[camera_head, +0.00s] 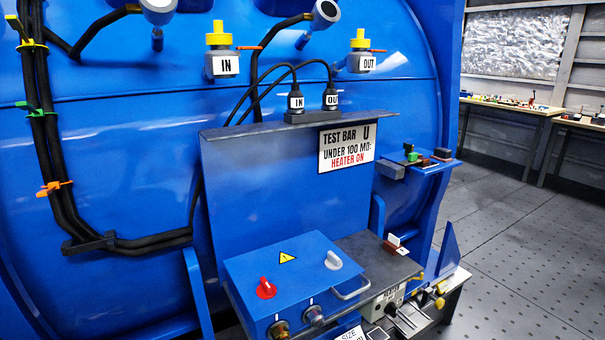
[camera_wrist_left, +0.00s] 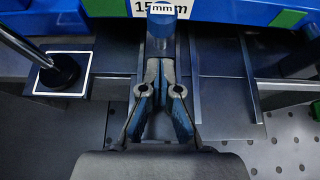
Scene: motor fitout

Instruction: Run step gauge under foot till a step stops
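My left gripper (camera_wrist_left: 160,68) shows in the left wrist view, its two fingers drawn close together at the tips. A blue cylinder (camera_wrist_left: 160,24) with a rounded end stands just beyond the fingertips. I cannot tell whether the fingers grip its lower part or only line up with it. A black round foot (camera_wrist_left: 61,72) on a slanted rod sits at the left on a dark square pad with a white outline. I cannot make out the step gauge for certain. Neither gripper shows in the head view.
A blue part with a "15 mm" label (camera_wrist_left: 148,7) and green patches crosses the wrist view's top. In the head view, a blue control box (camera_head: 290,275) and grey shelf (camera_head: 372,260) stand before the blue motor housing (camera_head: 120,150). Perforated floor (camera_head: 510,250) is clear at right.

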